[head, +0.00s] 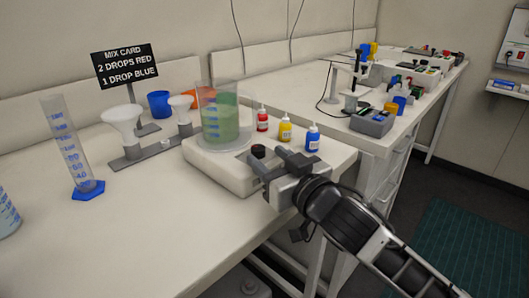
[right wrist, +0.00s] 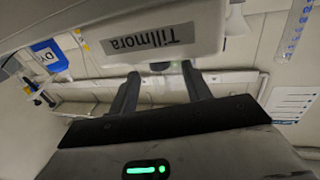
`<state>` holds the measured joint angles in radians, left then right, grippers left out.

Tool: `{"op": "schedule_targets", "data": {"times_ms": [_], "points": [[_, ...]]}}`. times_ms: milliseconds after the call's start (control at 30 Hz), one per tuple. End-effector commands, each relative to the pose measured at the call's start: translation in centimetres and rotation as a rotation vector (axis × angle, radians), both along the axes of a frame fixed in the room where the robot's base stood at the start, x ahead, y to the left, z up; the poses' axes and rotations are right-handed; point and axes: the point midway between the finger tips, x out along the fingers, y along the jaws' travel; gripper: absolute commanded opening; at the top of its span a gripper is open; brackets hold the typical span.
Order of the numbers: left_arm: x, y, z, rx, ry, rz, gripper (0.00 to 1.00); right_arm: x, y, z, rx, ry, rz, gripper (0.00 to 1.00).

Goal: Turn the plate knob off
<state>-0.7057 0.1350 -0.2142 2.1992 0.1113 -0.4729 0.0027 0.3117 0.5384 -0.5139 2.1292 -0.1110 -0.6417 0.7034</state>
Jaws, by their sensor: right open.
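The white plate unit (head: 225,170) stands on the bench with a beaker of green liquid (head: 220,122) on top. A small black knob (head: 258,151) shows at its near right side. My right gripper (head: 266,170) is beside that side, close to the knob, with its jaws apart. I cannot tell whether a finger touches the knob. In the right wrist view the two dark fingers (right wrist: 160,88) are spread below the unit's pale face, which bears an upside-down "Tillmora" label (right wrist: 154,40). Nothing clear is held between them. My left gripper is not in view.
Red, yellow (head: 285,131) and blue dropper bottles stand just behind the gripper. A measuring cylinder (head: 66,140), white funnels (head: 122,122) and a mix card (head: 125,66) are at left. The front bench top (head: 130,225) is clear. Another bench (head: 300,85) holds equipment.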

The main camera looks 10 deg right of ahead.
Motion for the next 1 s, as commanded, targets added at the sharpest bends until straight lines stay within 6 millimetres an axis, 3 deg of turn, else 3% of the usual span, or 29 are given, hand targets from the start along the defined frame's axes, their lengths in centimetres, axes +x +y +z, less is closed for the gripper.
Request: {"op": "schedule_targets", "data": {"times_ms": [200,533,700,867,1000], "points": [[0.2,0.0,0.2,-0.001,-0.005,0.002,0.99,2.0,0.7,0.0,0.000,-0.001,0.000,0.48],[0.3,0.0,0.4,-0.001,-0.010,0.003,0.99,2.3,0.8,-0.1,0.000,0.000,0.000,0.48],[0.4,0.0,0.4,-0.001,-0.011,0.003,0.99,2.3,0.8,-0.1,0.000,0.000,0.000,0.04],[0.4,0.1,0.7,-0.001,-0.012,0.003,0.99,2.3,0.8,0.0,-0.001,0.001,0.010,0.04],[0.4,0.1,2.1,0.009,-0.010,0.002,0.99,2.4,0.6,0.3,-0.010,0.004,0.085,0.04]]}}
